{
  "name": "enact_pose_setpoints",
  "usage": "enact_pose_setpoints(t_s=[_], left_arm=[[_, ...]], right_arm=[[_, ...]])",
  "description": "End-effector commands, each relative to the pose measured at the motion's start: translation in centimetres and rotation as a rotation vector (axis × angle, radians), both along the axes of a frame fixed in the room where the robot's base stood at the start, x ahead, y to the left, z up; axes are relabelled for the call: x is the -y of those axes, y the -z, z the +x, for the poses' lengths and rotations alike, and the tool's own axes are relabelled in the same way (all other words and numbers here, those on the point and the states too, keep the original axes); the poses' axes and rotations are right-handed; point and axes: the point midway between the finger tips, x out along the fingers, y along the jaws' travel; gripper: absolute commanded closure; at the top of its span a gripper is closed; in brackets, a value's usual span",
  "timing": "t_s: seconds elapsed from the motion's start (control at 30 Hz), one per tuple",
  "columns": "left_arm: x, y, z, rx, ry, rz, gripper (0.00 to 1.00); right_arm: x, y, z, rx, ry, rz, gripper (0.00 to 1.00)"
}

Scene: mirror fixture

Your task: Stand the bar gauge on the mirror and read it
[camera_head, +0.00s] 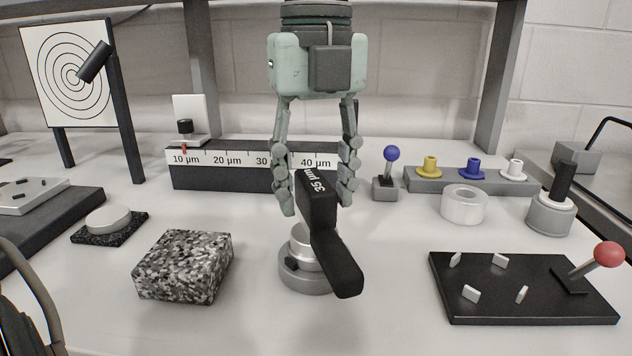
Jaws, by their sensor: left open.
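A black bar-shaped piece marked "35 µm" (337,258), which looks like the bar gauge, slants toward me over a round silver base (305,276). Whether they are joined is unclear. My left gripper (316,205) hangs down from above, open, with its fingers on either side of the bar's marked upper end. Contact between fingers and bar cannot be made out. A pale round disc (108,219) on a dark speckled pad, at the left, may be the mirror; I cannot be sure.
A long black block with a µm scale (228,158) stands behind the gripper. A speckled block (184,265) is at front left, a black plate with a red-knobbed lever (462,308) at front right. A white ring (464,205) stands mid-right. The front middle is clear.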

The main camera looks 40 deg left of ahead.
Motion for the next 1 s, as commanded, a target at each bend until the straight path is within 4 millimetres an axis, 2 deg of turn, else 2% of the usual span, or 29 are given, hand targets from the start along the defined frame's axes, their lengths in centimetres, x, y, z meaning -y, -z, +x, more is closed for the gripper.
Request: enact_pose_setpoints(t_s=[0.07, 0.4, 0.53, 0.7, 1.0], left_arm=[[0.0, -1.1, 0.1, 0.006, -0.002, 0.001, 0.54], [0.0, -8.5, 0.1, 0.004, -0.002, 0.002, 0.54], [0.0, -10.5, 0.1, 0.003, -0.001, 0.002, 0.54], [0.1, -11.9, 0.0, -0.001, 0.001, 0.001, 0.54], [0.1, -12.1, 0.0, -0.002, 0.002, 0.001, 0.54]], right_arm=[[0.3, 1.2, -0.9, -0.023, 0.001, -0.004, 1.0], [0.3, 1.3, -0.7, -0.014, -0.003, -0.005, 1.0], [0.4, 2.0, -1.3, -0.027, -0.007, -0.008, 1.0], [0.4, 2.8, -1.8, -0.035, -0.011, -0.01, 1.0], [0.3, 2.7, -1.5, -0.032, -0.014, -0.01, 1.0]])
